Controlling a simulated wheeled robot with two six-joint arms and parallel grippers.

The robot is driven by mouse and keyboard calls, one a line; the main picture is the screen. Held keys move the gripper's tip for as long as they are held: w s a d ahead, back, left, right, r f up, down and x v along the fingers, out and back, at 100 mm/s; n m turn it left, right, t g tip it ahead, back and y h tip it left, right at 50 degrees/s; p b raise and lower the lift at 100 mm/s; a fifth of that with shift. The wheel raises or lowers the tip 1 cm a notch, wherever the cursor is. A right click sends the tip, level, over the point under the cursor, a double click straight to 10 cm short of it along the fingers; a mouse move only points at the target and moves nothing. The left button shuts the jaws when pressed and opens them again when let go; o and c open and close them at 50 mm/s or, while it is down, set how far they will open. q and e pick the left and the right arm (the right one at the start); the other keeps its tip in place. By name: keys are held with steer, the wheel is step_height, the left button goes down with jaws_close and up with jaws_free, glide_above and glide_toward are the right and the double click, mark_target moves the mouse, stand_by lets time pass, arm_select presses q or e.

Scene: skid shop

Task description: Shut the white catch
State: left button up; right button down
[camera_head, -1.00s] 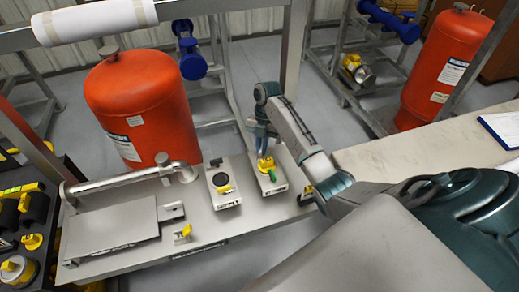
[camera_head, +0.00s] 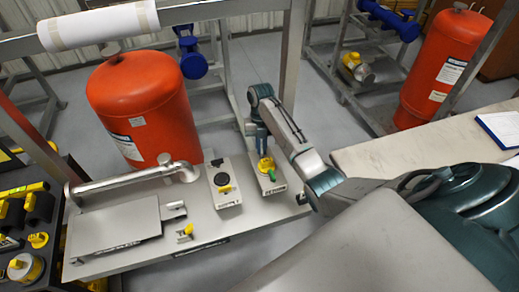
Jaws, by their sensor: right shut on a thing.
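Two pale boxes stand on the bench plate. The right box (camera_head: 276,187) bears a yellow knob (camera_head: 266,164) and a green lever (camera_head: 266,178). The left box (camera_head: 229,198) has a black round knob (camera_head: 221,179) and a small yellow part. A small metal latch piece (camera_head: 174,210) sits beside a flat plate, with a small yellow-tipped bracket (camera_head: 186,231) in front. I cannot tell which part is the white catch. My right gripper (camera_head: 263,150) points down at the right box, shut on the yellow knob; its fingertips are small and partly hidden. My left gripper is out of view.
A curved metal pipe (camera_head: 130,180) runs along the back of the bench plate (camera_head: 215,229). A red tank (camera_head: 145,105) stands behind it. A black tool tray (camera_head: 30,222) lies at left. A pale table (camera_head: 420,140) is at right.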

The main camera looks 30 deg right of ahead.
steer(key=shift+r+n, duration=0.1)
steer(key=shift+n, duration=0.8)
steer(key=shift+h, duration=0.3)
steer(key=shift+n, duration=0.4)
steer(key=c, duration=1.5)
jaws_free()
steer(key=shift+c, duration=0.2)
steer(key=shift+w+p, duration=0.1)
steer(key=shift+p, duration=0.25)
